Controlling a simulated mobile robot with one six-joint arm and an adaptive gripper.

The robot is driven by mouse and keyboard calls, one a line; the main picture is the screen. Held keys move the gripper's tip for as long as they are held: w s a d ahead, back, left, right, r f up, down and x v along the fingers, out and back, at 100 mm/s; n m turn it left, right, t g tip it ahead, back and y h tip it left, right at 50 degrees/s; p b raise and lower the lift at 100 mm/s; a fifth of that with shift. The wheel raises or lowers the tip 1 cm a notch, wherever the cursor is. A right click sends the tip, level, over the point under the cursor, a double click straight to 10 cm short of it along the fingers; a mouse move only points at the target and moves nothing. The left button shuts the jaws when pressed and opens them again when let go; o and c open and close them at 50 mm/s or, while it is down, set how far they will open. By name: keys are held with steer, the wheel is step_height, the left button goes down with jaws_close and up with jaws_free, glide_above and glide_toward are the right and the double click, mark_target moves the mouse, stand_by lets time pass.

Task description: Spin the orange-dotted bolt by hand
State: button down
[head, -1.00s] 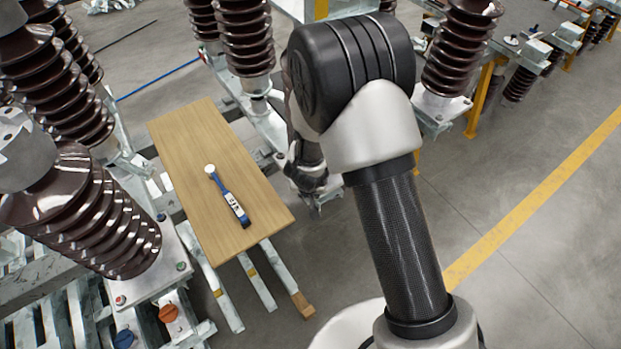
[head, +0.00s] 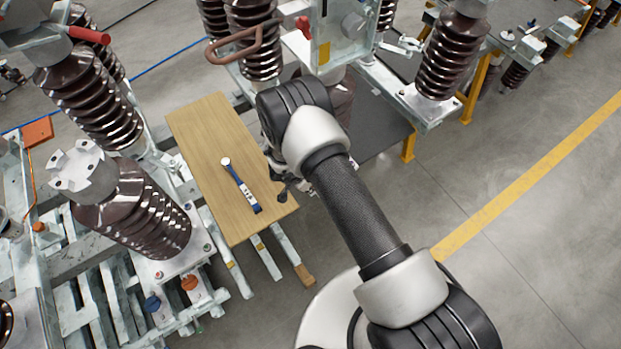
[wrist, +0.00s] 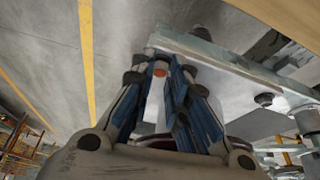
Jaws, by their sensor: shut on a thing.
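The fingers, with blue pads, are closed around the bolt at the corner of a pale metal plate (wrist: 230,68). Most of the bolt's body is hidden by the fingers. In the head view, my gripper (head: 284,191) is small and partly covered by my own arm, beside the right edge of the wooden board. The bolt cannot be made out there.
The wooden board (head: 203,141) carries a blue-handled tool (head: 241,186). Ribbed brown insulators (head: 140,215) stand on metal frames to the left and behind. A dark bolt (wrist: 264,99) sits farther along the plate. Open grey floor lies right, with a yellow line (head: 525,185).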

steer(key=m, duration=0.1)
steer(key=m+b, duration=0.1)
steer(key=m+g+b, duration=0.1)
steer(key=shift+w+f+h, duration=0.1)
steer(key=shift+w+h, duration=0.15)
steer(key=shift+h, duration=0.15)
steer(key=shift+w+m+g+b, duration=0.1)
steer(key=shift+m+g+b, duration=0.55)
steer(key=shift+m, duration=0.65)
steer(key=c, duration=1.5)
jaws_free()
steer(key=shift+a, duration=0.1)
